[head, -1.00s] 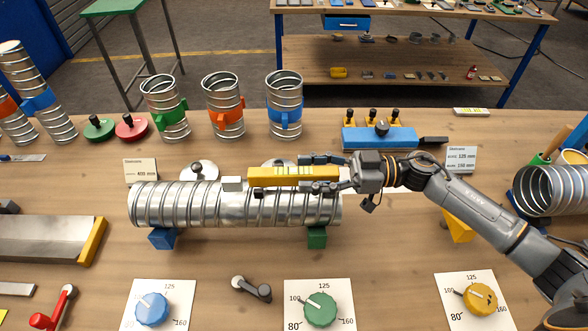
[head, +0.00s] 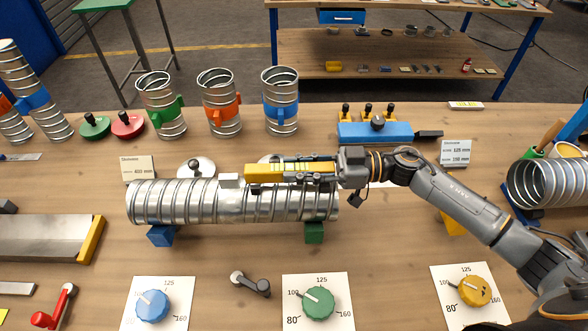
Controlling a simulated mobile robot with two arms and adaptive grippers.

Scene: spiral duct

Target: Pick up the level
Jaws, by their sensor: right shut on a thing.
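The level (head: 272,173) is a yellow bar with pale green vials along it. It lies level just over the upper side of the ribbed metal spiral duct (head: 190,203); I cannot tell whether it touches the duct. My right gripper (head: 312,170) reaches in from the right and is shut on the level's right part. The fingers hide some of that end. My left gripper is not in view.
The duct rests on a blue block (head: 161,236) and a green block (head: 314,232). A small white block (head: 229,181) sits on the duct beside the level. A blue tool (head: 372,132) lies behind my gripper. Dial cards (head: 295,288) line the front.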

